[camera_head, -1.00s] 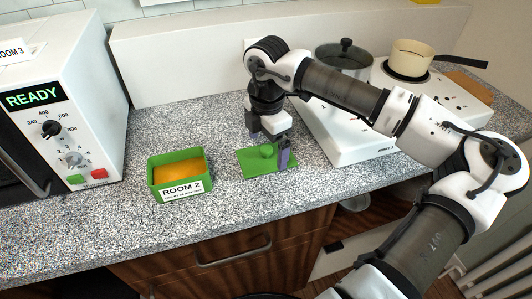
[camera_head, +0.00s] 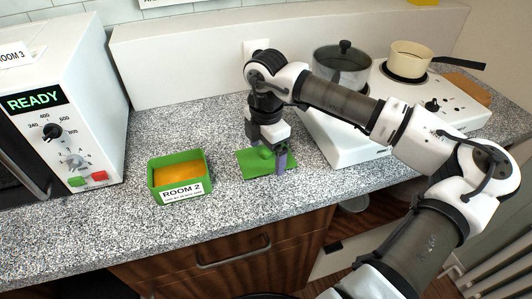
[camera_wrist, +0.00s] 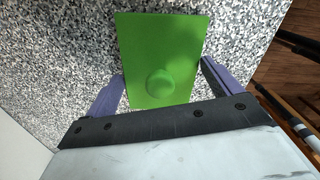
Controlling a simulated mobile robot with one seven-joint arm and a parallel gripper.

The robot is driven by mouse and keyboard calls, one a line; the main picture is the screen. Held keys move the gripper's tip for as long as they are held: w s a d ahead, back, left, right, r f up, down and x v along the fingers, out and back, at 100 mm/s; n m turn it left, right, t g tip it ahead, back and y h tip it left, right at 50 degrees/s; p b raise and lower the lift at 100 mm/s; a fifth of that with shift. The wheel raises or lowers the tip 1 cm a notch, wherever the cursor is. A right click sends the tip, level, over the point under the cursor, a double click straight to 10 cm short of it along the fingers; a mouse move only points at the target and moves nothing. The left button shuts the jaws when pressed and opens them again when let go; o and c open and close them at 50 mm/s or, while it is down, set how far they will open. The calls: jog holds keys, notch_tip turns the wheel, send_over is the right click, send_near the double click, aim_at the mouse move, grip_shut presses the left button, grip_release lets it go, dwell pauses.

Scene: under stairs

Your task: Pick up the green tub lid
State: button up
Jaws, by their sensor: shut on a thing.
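The green tub lid (camera_head: 254,168) is a flat rectangular plate with a round knob. It lies flat at the counter surface, right of the green tub (camera_head: 180,176), and I cannot tell any gap beneath it. My gripper (camera_head: 268,153) points down over the lid and is shut on it. In the wrist view, the lid (camera_wrist: 160,40) sits between the two purple fingers of my gripper (camera_wrist: 162,68), which press its opposite side edges, with the knob between them. The tub is open, labelled ROOM 2, and holds something orange.
A white microwave (camera_head: 75,110) showing READY stands at the left. A white hob (camera_head: 345,148) with a lidded pot (camera_head: 342,68) and a cream pan (camera_head: 405,60) is close on the right. The speckled counter (camera_head: 120,225) is clear around the tub and front edge.

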aim_at(266, 149)
notch_tip(266, 149, up, 20)
jog(key=b, duration=0.3)
jog(key=shift+f, duration=0.1)
